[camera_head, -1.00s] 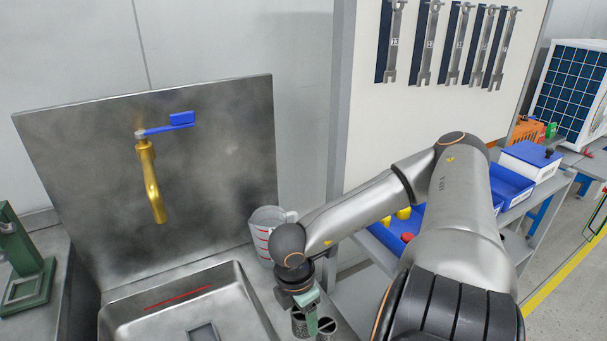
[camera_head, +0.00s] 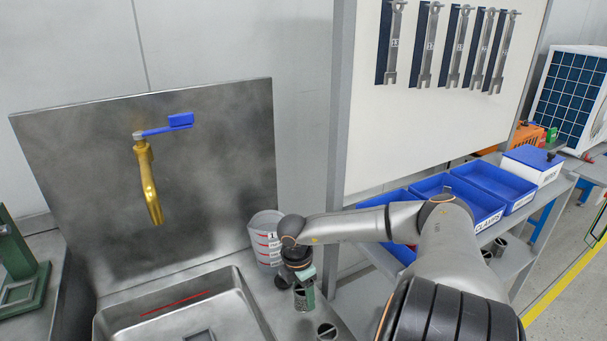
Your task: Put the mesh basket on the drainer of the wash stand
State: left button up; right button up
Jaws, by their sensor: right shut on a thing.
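My right gripper (camera_head: 305,286), with green fingers, is shut on the mesh basket (camera_head: 301,301), a small grey cylinder partly hidden by a finger. The basket is upright over the drainer (camera_head: 305,325), the metal strip right of the basin of the wash stand (camera_head: 90,150). I cannot tell whether its base touches the drainer. My left gripper is not in view.
A graduated jug (camera_head: 264,238) stands just behind the gripper. A small round metal cup (camera_head: 326,332) is in front of the basket. The sink basin (camera_head: 235,315) lies to the left, under a brass tap (camera_head: 149,185). Blue bins (camera_head: 492,180) stand right.

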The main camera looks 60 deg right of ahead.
aim_at(298, 288)
jog(key=shift+w+d+f, duration=0.25)
jog(key=shift+d+f, duration=0.1)
jog(key=shift+f, duration=0.1)
jog(key=shift+d+f, duration=0.1)
jog(key=shift+f, duration=1.55)
jog(key=shift+f, duration=0.1)
jog(key=shift+f+b, duration=0.15)
jog(key=shift+b, duration=0.2)
jog(key=o, duration=1.4)
jog(key=shift+r, duration=0.25)
jog(key=r, duration=0.4)
jog(key=a+r, duration=0.1)
jog(key=r, duration=0.3)
jog(key=r+p, duration=0.1)
jog(key=r, duration=0.3)
jog(key=shift+w+a, duration=0.15)
jog(key=shift+w, duration=0.25)
